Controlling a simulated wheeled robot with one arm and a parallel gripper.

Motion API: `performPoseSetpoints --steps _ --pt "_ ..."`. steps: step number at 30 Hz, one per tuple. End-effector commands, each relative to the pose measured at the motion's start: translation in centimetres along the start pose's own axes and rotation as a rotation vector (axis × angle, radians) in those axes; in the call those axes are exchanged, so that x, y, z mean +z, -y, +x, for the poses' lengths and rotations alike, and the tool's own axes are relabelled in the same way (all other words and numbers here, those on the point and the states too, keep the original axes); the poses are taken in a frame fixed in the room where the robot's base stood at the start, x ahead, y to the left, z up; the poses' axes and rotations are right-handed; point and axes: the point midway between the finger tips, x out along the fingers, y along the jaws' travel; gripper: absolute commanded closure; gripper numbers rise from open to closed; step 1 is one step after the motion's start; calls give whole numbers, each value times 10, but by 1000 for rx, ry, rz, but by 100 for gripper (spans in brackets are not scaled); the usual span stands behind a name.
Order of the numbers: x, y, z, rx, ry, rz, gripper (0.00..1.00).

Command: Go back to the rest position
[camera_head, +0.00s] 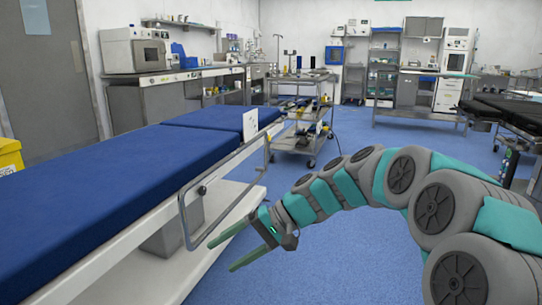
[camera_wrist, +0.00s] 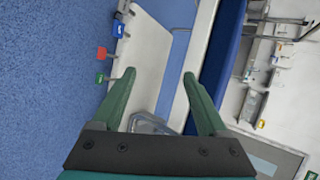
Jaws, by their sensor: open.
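My gripper (camera_head: 240,247) is at the end of my grey and teal arm, which reaches in from the right in the head view. Its two green fingers are apart with nothing between them. They point left, near the side rail (camera_head: 188,222) of the blue operating table (camera_head: 100,185). In the wrist view my gripper (camera_wrist: 160,95) also shows open, and the rail (camera_wrist: 150,124) appears beyond the fingers. I cannot tell whether the gripper touches the rail.
A metal cart (camera_head: 300,112) with several items stands beyond the table. A dark padded table (camera_head: 510,108) is at the right. A yellow bin (camera_head: 10,157) is at the left edge. Blue floor (camera_head: 350,255) is open below my arm. Counters and shelves line the back.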

Motion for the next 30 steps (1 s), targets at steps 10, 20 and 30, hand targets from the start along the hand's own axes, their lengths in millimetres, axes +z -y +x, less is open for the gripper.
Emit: performPoseSetpoints --steps 10,20,30 --pt "130 -59 -23 370 48 -7 24" --pt "238 -140 -73 729 36 41 24" --pt "308 -196 -115 953 15 107 24"
